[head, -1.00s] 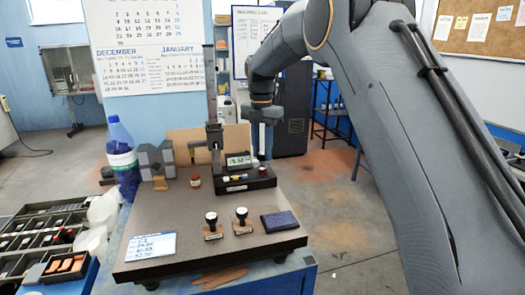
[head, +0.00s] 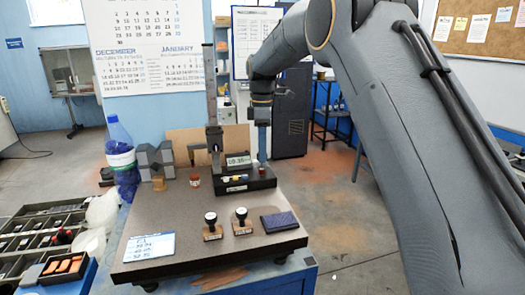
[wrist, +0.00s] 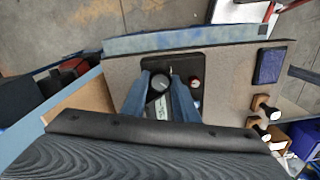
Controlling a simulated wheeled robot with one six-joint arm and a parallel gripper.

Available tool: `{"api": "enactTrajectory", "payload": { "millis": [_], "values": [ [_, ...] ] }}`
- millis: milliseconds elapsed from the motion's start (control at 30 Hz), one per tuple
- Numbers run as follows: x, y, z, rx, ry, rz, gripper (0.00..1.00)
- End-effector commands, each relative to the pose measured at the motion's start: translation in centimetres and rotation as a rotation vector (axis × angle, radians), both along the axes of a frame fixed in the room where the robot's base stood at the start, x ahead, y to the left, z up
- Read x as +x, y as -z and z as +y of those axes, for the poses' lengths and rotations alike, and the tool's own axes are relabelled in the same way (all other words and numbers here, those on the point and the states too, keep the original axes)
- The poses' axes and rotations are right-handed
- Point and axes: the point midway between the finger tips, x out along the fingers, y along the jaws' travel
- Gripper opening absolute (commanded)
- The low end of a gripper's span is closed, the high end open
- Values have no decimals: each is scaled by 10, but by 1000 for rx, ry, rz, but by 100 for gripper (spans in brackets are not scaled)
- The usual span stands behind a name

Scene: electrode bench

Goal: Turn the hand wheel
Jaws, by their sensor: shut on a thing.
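The dark round hand wheel (wrist: 159,84) has a grey face and sits between my fingers in the wrist view. My gripper (wrist: 163,82) is shut on it, with a blue finger on either side. In the head view my gripper (head: 262,143) points down at the right of the height gauge (head: 215,138), and the wheel cannot be made out there. The display's digits are too small to read surely.
A note card (head: 151,246), a small jar (head: 195,181), a grey block (head: 155,160) and a blue bottle (head: 122,160) are at the left.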

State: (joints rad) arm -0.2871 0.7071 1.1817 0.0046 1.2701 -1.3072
Motion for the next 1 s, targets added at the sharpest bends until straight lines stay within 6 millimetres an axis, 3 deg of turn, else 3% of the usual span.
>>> {"api": "enactTrajectory", "payload": {
  "millis": [1000],
  "values": [
    [1,-4,0,5,964,-8,5]
  ]
}}
